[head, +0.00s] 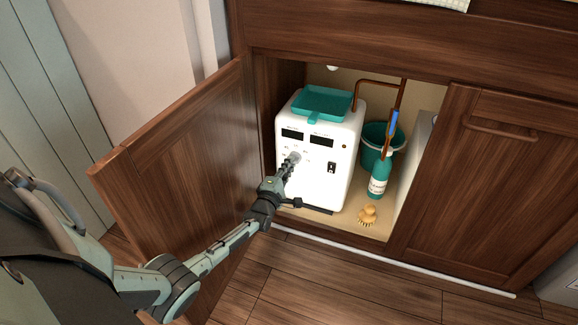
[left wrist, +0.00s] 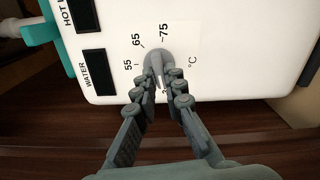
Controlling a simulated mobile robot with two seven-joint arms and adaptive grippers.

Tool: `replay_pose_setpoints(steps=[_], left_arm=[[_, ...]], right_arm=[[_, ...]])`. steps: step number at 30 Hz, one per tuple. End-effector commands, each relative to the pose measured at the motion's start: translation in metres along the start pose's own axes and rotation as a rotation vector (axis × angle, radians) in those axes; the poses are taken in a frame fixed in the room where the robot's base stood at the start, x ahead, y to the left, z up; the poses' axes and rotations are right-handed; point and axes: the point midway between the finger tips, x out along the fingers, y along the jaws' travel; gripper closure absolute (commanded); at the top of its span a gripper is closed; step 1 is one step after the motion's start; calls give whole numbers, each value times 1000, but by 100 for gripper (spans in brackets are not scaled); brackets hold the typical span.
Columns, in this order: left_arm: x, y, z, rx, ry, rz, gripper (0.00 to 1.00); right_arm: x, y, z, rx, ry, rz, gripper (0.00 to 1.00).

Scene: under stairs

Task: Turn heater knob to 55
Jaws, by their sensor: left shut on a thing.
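The white heater (head: 325,165) stands inside the open cabinet, with two dark displays on its front. My left gripper (head: 291,160) reaches its front panel at the grey knob. In the left wrist view, the knob (left wrist: 156,62) sits between the fingertips of my left gripper (left wrist: 158,82), which is shut on it. The marks 55, 65 and 75 show around the knob, with °C to its right; this view is turned sideways. The fingers cover part of the dial, and I cannot tell which mark the knob points to. My right gripper is not in view.
The open cabinet door (head: 180,165) stands left of the heater, close to my left arm. A teal tray (head: 322,102) lies on the heater. The right door (head: 490,190) is shut.

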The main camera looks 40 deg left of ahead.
Motion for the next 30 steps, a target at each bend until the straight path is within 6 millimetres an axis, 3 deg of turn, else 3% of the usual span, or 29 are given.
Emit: replay_pose_setpoints(steps=[11, 30], left_arm=[[0, 0, 0, 149, 0, 0, 100], [-1, 2, 2, 742, -1, -1, 100]], right_arm=[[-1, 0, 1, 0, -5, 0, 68], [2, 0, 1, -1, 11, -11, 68]])
